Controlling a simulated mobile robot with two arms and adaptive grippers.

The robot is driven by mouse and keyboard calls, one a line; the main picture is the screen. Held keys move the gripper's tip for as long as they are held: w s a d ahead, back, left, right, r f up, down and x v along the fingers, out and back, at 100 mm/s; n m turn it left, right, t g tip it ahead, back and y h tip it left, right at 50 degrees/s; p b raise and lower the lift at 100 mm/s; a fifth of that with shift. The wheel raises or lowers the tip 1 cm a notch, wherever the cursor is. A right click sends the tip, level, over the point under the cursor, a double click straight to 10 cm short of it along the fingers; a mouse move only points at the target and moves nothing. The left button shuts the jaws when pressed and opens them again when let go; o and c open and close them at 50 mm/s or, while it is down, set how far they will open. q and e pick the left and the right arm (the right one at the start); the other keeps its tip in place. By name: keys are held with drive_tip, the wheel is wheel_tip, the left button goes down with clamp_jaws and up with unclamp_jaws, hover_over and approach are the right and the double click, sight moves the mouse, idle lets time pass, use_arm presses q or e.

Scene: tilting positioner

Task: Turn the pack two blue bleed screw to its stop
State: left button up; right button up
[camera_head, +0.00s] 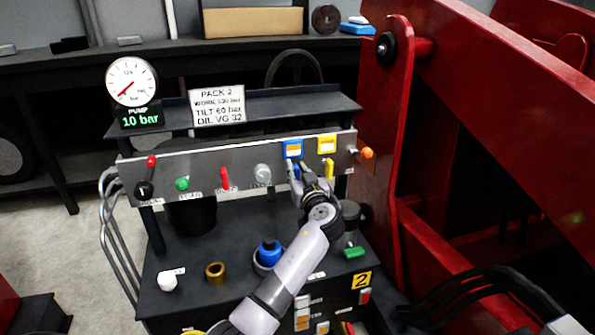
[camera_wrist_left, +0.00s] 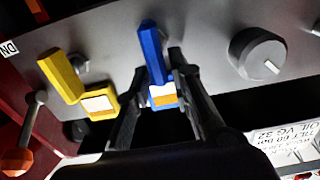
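The blue bleed screw shows in the left wrist view as a blue lever (camera_wrist_left: 151,52) on the grey panel, with a blue and orange tag (camera_wrist_left: 163,96) beside it. In the head view the blue tag (camera_head: 292,148) sits at the panel's upper edge, and my gripper largely hides the lever. My left gripper (camera_head: 298,171) is at the panel front. In the left wrist view its fingers (camera_wrist_left: 158,68) stand on either side of the blue lever, apart, with a narrow gap visible. I cannot tell whether either finger touches it. My right gripper is out of view.
A yellow lever (camera_wrist_left: 62,78) with a yellow tag (camera_head: 327,144) is right beside the blue one. A grey knob (camera_head: 263,175) is on its other side. The pump gauge (camera_head: 131,82) display reads 10 bar. A red frame (camera_head: 385,130) stands close at the right.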

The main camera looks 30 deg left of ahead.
use_arm(q)
clamp_jaws()
drive_tip(key=shift+m, duration=0.4)
drive_tip(key=m, duration=0.3)
drive_tip(key=shift+w+d+f+m, duration=0.15)
drive_tip(key=shift+w+d+m, duration=0.15)
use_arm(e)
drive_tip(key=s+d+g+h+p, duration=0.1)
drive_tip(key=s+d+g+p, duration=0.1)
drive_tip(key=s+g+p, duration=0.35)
use_arm(q)
drive_tip(key=shift+w+d+f+m+b, duration=0.2)
drive_tip(key=shift+f+m, duration=0.15)
drive_tip(key=shift+m, duration=1.95)
drive_tip(key=shift+w+d+f+m+b, duration=0.15)
drive_tip(key=shift+f+m, duration=0.25)
drive_tip(key=shift+m, duration=1.9)
drive_tip(key=shift+w+d+f+m+b, duration=0.1)
drive_tip(key=shift+w+f+m, duration=0.2)
drive_tip(key=shift+m, duration=2)
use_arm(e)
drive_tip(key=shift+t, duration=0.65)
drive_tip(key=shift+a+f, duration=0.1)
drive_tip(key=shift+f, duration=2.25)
use_arm(q)
drive_tip(key=shift+s+f, duration=0.1)
